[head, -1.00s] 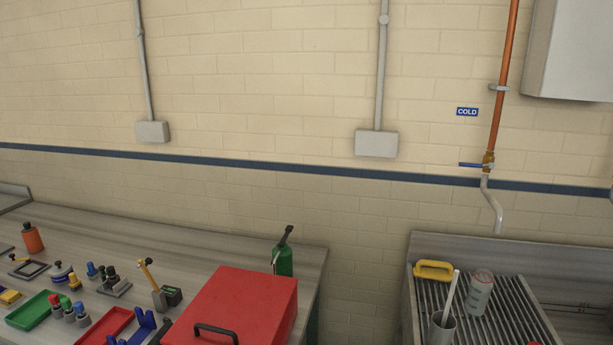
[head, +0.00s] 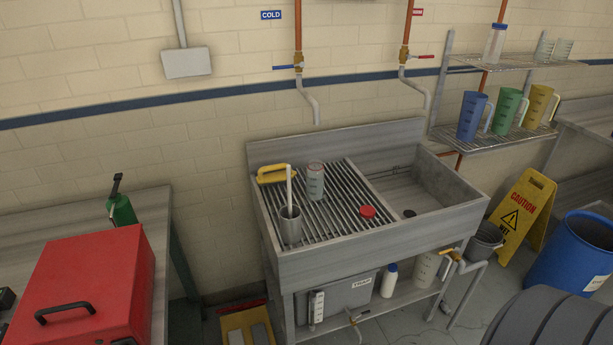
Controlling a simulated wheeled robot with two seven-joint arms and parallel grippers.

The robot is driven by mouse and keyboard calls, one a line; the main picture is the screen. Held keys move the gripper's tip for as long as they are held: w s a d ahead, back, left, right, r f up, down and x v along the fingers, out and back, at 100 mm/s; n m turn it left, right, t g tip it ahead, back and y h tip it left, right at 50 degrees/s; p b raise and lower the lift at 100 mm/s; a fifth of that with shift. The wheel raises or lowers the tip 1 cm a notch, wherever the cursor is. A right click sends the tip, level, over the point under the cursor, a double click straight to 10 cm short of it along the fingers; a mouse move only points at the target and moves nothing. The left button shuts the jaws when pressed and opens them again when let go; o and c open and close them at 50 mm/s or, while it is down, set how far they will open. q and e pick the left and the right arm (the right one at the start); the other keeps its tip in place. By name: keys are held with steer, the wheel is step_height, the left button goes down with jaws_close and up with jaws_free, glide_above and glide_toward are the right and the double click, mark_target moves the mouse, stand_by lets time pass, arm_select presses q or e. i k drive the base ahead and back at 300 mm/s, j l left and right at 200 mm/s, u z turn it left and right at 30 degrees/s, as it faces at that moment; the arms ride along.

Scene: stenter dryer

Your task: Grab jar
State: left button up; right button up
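A clear jar (head: 315,180) with red markings stands upright on the ribbed drainboard of the sink unit, in the middle of the head view. A round red lid (head: 368,211) lies on the ribs to its right and nearer. Another clear bottle with a blue cap (head: 495,43) stands on the upper wall shelf at the right. Neither of my grippers shows in the head view.
A metal cup with a white rod (head: 290,222) and a yellow-handled item (head: 278,173) stand close to the jar. The sink basin (head: 415,190) is to the right. A red box (head: 85,285) sits on the left bench. A yellow caution sign (head: 525,215) and blue drum (head: 570,255) stand at the right.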

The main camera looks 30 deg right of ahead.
mark_target(315, 170)
steer(key=k+z, duration=0.1)
steer(key=z, duration=0.25)
steer(key=k+l+z, duration=0.1)
steer(key=z, duration=0.25)
steer(key=k+l+z, duration=0.1)
steer(key=z, duration=0.25)
steer(key=l, duration=0.1)
